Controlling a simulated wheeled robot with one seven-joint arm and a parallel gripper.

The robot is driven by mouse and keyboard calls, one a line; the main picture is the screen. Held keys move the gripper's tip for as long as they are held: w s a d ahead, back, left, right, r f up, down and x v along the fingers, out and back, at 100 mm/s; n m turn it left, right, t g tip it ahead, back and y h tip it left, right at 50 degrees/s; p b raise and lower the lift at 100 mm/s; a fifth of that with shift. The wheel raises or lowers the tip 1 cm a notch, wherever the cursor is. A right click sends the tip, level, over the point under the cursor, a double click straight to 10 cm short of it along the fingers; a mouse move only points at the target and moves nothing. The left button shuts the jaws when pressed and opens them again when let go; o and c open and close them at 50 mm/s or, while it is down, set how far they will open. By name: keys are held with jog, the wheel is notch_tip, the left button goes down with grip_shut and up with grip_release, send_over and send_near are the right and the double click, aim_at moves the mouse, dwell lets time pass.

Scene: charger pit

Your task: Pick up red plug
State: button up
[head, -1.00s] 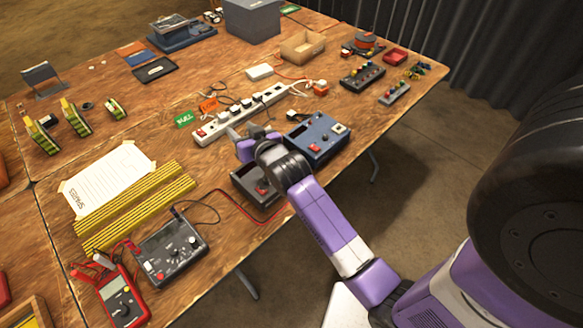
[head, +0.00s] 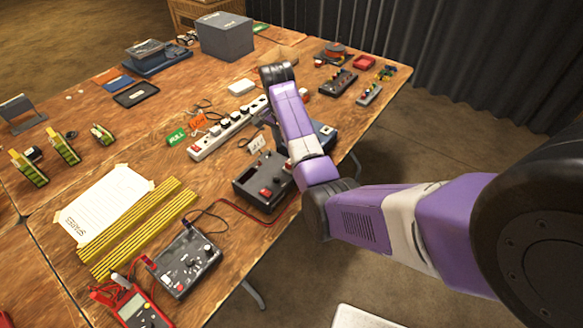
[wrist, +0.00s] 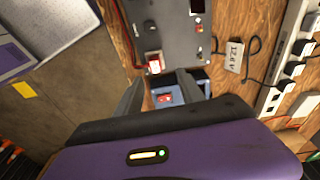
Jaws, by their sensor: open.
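In the wrist view a red plug (wrist: 155,64) with a pale top sits at the near edge of a grey panel box (wrist: 175,40), beside a red cable. My gripper (wrist: 160,84) is open and empty. Its two dark fingers stand apart, just below the plug in the picture, on either side of a blue box with a red switch (wrist: 165,98). I cannot tell their height above it. In the head view the dark box (head: 245,187) carries small red parts; I cannot tell which is the plug. My arm hides the gripper's fingertips there.
A white power strip (head: 228,130) stands left of my arm; it also shows in the wrist view (wrist: 290,45). A 12.6V tag (wrist: 235,55) lies beside the panel. A black meter box (head: 185,260) and yellow sticks (head: 135,230) are nearer. The table's edge runs along the right.

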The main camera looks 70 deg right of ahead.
jog(key=shift+s+f, duration=0.15)
jog(key=shift+f, duration=0.5)
jog(key=shift+s+d+f+p, duration=0.2)
jog(key=shift+f+p, duration=0.2)
jog(key=shift+f, duration=1.25)
jog(key=shift+s+d+f+p, duration=0.15)
jog(key=shift+f+p, duration=0.25)
jog(key=shift+f, duration=1.2)
jog(key=shift+a, duration=0.1)
jog(key=shift+c, duration=0.4)
grip_shut()
